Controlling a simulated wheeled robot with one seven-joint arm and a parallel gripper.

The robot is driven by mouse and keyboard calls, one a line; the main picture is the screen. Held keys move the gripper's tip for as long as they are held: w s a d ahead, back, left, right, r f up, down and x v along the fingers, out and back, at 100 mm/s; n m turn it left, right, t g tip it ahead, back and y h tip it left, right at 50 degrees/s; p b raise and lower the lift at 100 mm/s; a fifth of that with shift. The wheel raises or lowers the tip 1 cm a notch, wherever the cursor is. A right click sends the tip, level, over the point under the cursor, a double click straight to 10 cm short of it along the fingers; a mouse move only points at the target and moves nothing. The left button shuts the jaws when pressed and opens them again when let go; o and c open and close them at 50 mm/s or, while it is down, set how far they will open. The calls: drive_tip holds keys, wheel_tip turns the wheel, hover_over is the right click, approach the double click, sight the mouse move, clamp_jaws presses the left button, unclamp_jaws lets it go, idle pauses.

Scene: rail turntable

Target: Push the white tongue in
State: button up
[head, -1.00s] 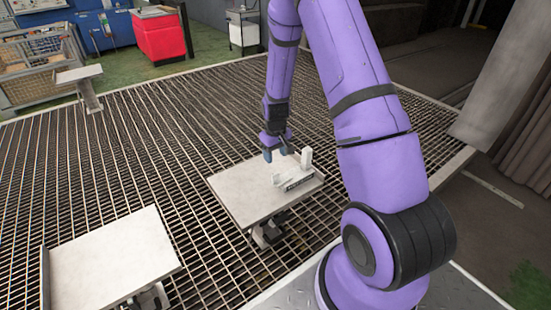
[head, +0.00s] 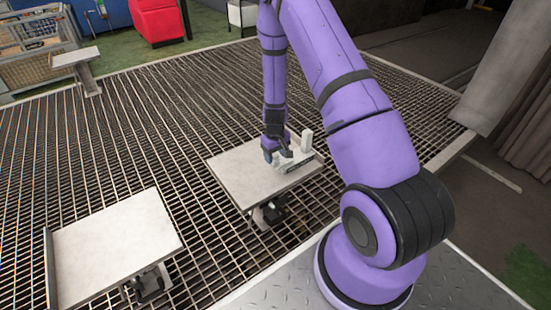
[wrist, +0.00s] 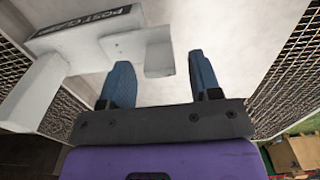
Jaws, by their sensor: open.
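A white fixture (head: 300,160) with an upright post stands on the right part of a pale plate (head: 235,180) in the head view. In the wrist view the fixture (wrist: 85,45) carries a black label with white lettering. A short white block, which looks like the tongue (wrist: 158,50), sticks out from its side. My gripper (head: 277,156) is low over the plate beside the fixture. In the wrist view my gripper (wrist: 159,65) has its two blue fingers apart, with the tongue's end showing between the fingertips. I cannot tell whether a finger touches it.
A second pale plate (head: 115,250) stands at the lower left and a smaller one (head: 75,57) at the far left. Slatted grating (head: 130,140) lies around them. A wire crate (head: 30,70) and a red bin (head: 157,20) are at the back.

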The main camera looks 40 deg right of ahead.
sight(281, 158)
drive_tip(key=shift+f, duration=1)
clamp_jaws()
drive_tip(key=shift+d, duration=0.5)
unclamp_jaws()
